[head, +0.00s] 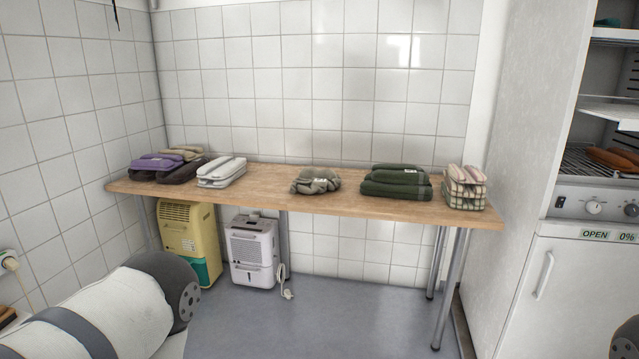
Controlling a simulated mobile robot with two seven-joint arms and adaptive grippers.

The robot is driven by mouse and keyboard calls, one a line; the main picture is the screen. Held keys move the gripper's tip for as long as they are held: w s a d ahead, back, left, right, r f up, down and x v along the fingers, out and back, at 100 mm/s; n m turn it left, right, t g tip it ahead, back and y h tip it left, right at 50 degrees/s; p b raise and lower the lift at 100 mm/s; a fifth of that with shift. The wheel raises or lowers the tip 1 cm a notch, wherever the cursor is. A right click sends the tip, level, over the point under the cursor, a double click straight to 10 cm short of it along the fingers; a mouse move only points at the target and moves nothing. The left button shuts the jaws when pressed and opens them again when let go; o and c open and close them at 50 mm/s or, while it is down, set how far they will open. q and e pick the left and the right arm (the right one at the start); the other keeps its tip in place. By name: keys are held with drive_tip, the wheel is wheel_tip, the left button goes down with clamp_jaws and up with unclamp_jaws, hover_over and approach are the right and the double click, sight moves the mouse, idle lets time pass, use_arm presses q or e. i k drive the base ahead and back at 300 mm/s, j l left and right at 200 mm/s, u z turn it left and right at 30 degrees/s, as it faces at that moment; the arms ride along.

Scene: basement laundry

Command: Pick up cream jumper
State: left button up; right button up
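Folded clothes lie in a row on a wooden table (265,190) against the tiled wall. A white to cream folded garment (221,172) lies left of the middle. A beige folded garment (182,152) shows partly behind a purple one (155,162) at the far left. A grey-beige crumpled garment (315,181) lies in the middle. I cannot tell for sure which one is the cream jumper. Part of my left arm shows at the lower left, well short of the table. Neither gripper is in view.
Dark green folded cloth (396,184) and a checked stack (465,187) lie on the table's right part. A yellow appliance (186,240) and a white dehumidifier (252,252) stand underneath. A white cabinet (580,285) stands at right. Floor (330,320) before the table is clear.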

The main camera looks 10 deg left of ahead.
sight(310, 181)
drive_tip(key=i+j+z, duration=0.15)
drive_tip(key=i+j, duration=0.4)
drive_tip(key=i+j+z, duration=0.2)
drive_tip(key=i+j, duration=0.4)
drive_tip(key=i+j+z, duration=0.15)
drive_tip(key=i+j, duration=0.35)
drive_tip(key=j, duration=0.2)
